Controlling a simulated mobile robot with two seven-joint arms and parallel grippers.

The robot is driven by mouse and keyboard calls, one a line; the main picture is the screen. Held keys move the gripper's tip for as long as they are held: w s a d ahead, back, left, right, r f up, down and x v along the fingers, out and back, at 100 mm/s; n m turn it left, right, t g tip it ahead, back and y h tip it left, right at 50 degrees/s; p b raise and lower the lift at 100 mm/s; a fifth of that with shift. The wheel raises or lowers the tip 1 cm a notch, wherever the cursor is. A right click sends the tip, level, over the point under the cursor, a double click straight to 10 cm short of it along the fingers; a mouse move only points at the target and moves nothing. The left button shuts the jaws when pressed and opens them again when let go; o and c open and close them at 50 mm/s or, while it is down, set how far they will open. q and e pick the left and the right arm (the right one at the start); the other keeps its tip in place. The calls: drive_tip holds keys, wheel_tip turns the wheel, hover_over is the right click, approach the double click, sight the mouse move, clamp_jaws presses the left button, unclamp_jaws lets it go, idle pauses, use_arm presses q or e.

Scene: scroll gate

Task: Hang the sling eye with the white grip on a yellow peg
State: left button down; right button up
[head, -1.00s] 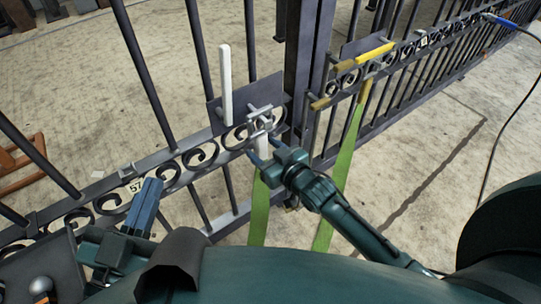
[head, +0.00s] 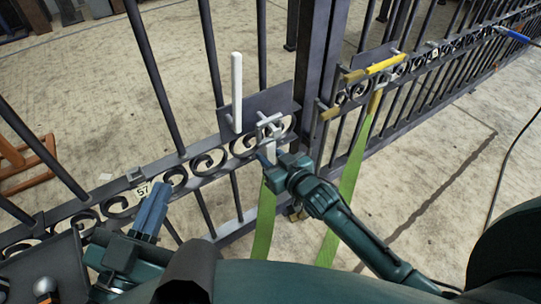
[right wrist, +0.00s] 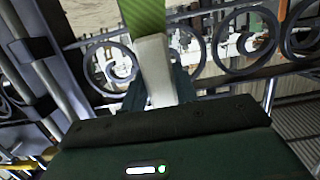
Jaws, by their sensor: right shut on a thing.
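The green sling (head: 352,165) hangs in two strands in front of the gate. Its white grip (head: 270,149) is held in my right gripper (head: 272,156); in the right wrist view the white grip (right wrist: 155,70) joins the green strap (right wrist: 131,12). The right strand's yellowish grip (head: 376,100) is up at the right leaf. Yellow pegs (head: 330,113) stick out there beside a yellow bar (head: 386,63). White peg-like pieces (head: 268,125) lie just above my right gripper, on the left leaf; whether the eye touches them is unclear. My left gripper (head: 152,206) looks shut and empty, low at the left.
A dark gate post (head: 318,80) stands between the white side and the yellow side. The left leaf carries a plate with an upright white bar (head: 236,90). A scroll band and vertical bars run across both leaves. Concrete ground (head: 440,170) is open at the right.

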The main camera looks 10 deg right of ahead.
drive_tip(key=c, duration=0.4)
drive_tip(key=shift+r, duration=0.15)
drive_tip(key=shift+c, duration=0.2)
drive_tip(key=shift+r+p, duration=0.65)
drive_tip(key=shift+p, duration=0.25)
drive_tip(key=shift+r, duration=0.1)
drive_tip(key=f+p+v, duration=0.1)
drive_tip(key=p+v, duration=0.3)
drive_tip(key=v, duration=0.2)
drive_tip(key=shift+s, duration=0.5)
drive_tip(key=shift+d+f, duration=0.2)
drive_tip(key=shift+f+p+v, duration=0.25)
drive_tip(key=shift+p+v, duration=0.5)
drive_tip(key=shift+v, duration=0.5)
drive_tip(key=shift+f+p+v, duration=0.25)
drive_tip(key=shift+p+v, duration=0.5)
drive_tip(key=shift+v, duration=0.5)
